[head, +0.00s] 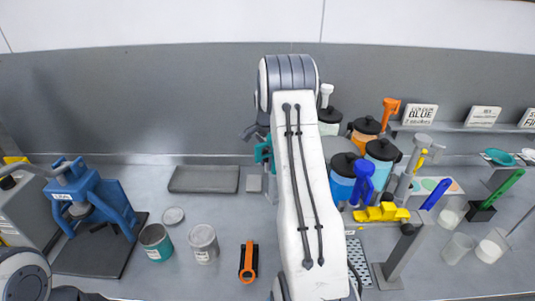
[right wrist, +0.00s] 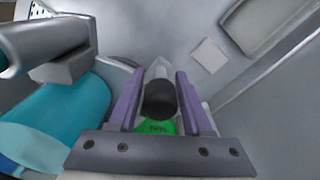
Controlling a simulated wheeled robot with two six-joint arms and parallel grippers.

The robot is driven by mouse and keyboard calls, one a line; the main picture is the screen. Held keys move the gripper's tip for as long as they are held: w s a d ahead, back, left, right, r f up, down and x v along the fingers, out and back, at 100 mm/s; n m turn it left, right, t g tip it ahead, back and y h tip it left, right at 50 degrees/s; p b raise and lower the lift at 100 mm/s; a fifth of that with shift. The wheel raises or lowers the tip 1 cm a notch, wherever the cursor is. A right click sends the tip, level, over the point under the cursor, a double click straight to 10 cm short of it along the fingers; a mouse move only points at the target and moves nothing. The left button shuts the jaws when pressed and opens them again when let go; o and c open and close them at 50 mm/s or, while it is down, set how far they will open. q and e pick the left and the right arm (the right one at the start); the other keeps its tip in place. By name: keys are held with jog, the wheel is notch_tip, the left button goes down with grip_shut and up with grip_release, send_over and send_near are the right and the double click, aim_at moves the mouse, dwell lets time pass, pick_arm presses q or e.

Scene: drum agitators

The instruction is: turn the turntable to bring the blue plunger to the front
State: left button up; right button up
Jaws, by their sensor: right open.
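The blue plunger (head: 363,180) stands at a blue drum (head: 342,180) with a black lid, just right of my right arm in the head view. A teal drum (head: 382,157), an orange drum (head: 365,133) and a pale drum (head: 329,121) cluster behind it. My right arm hides the turntable and the left side of this cluster. My right gripper (right wrist: 158,85) is open in the right wrist view. A black-ended grey piece (right wrist: 160,98) shows between its purple fingers, with green below; contact cannot be told. A teal cylinder (right wrist: 60,115) is close beside it. My left gripper is out of view.
A grey tray (head: 205,179) and small plate (head: 254,183) lie left of my right arm. A blue press (head: 95,197) stands left. A yellow block (head: 381,212) and grey post (head: 402,255) stand right.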

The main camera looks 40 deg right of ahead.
notch_tip(320, 180, up, 10)
jog(key=b, duration=0.2)
jog(key=shift+f+b, duration=0.25)
jog(key=shift+b, duration=0.1)
jog(key=w+a+n+b, duration=0.15)
jog(key=a+n, duration=0.45)
jog(key=a, duration=0.9)
jog(key=s+a+f+n+b, duration=0.1)
jog(key=s+a+n, duration=0.3)
jog(key=a, duration=0.5)
jog(key=s+a+f+n+b, duration=0.15)
jog(key=s+a+n, duration=0.25)
jog(key=a, duration=0.4)
jog(key=s+a+f+n+b, duration=0.1)
jog(key=s+a+f+n, duration=0.1)
jog(key=s, duration=0.5)
jog(key=s+a+f+n+b, duration=0.1)
jog(key=s+a+f+n, duration=0.1)
jog(key=s+a+n, duration=0.2)
jog(key=s+a+f+n+y+b, duration=0.1)
jog(key=s+a+f+n, duration=0.2)
jog(key=s+n, duration=0.3)
jog(key=s+a, duration=0.1)
jog(key=s, duration=0.4)
jog(key=shift+s+n, duration=0.2)
jog(key=shift+n, duration=0.2)
